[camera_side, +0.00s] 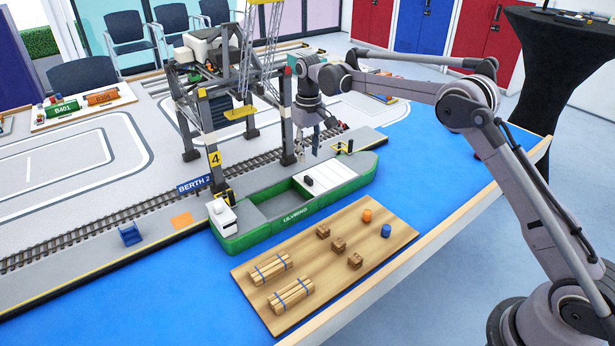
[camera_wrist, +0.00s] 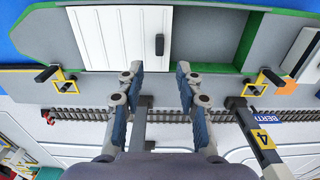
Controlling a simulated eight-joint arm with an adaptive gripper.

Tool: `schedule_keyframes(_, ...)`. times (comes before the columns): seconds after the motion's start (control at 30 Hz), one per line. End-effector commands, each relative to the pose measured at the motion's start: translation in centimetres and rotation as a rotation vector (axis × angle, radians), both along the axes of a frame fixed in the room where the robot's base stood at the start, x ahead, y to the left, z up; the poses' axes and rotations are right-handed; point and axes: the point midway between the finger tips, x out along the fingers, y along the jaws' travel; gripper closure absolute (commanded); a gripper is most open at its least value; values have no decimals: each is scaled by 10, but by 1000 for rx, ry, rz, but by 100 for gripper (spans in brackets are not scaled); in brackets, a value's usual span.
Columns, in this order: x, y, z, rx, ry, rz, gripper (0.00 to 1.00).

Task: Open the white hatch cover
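The white hatch cover (camera_side: 333,176) lies flat on the green ship (camera_side: 290,224), over the right part of its hold. A small dark handle (camera_side: 308,181) stands near its left edge. In the wrist view the cover (camera_wrist: 115,38) is at upper left, with the upright black handle (camera_wrist: 159,45) at its right end. My gripper (camera_side: 308,148) is above the quay side of the cover, apart from it. In the wrist view my gripper (camera_wrist: 157,75) has its two fingers spread and nothing between them. The handle appears just beyond the fingertips, roughly centred between them.
The uncovered hold (camera_wrist: 213,38) lies beside the cover. A gantry crane (camera_side: 205,95) stands close by, its legs near my gripper. Yellow-marked mooring fittings (camera_wrist: 270,82) sit along the quay edge. A wooden board (camera_side: 330,255) with small cargo lies in front of the ship.

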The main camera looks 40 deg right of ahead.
Motion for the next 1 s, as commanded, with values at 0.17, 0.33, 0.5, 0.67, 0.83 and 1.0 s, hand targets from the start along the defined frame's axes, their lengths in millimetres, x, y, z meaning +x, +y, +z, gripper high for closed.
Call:
schedule_keyframes(0.17, 0, 0, 25, 0, 0, 0, 64)
schedule_keyframes(0.33, 0, 0, 35, 0, 0, 0, 64)
schedule_keyframes(0.5, 0, 0, 36, 0, 0, 0, 64)
schedule_keyframes(0.67, 0, 0, 36, 0, -1, 0, 64)
schedule_keyframes(0.83, -8, 0, 50, 0, -20, 0, 64)
schedule_keyframes(1.0, -30, 1, 81, -1, -79, 0, 64)
